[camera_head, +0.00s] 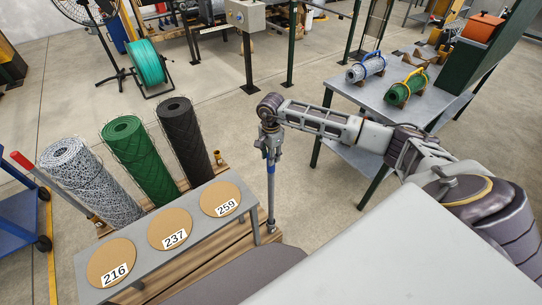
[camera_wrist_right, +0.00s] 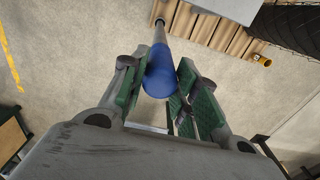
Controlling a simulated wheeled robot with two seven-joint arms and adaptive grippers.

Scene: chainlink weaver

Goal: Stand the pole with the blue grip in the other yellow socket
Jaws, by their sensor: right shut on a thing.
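My right gripper (camera_head: 268,143) points down, to the right of the grey bench. It is shut on the blue grip (camera_wrist_right: 160,75) of the pole, which sits between the green finger pads in the wrist view. The grey pole (camera_head: 271,195) hangs nearly upright below the gripper. Its lower end is by the right edge of the wooden slats; I cannot tell whether it touches anything. A yellow socket (camera_head: 218,157) shows on the slats behind the bench, left of the gripper. It also shows in the wrist view (camera_wrist_right: 262,60), apart from the pole. My left gripper is not in view.
Grey-white, green (camera_head: 138,160) and black mesh rolls stand behind the bench (camera_head: 190,205), which carries numbered discs. A grey bar with a red end (camera_head: 22,160) leans at left by a blue cart. A table (camera_head: 370,95) with two small rolls stands at right. Floor behind the gripper is clear.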

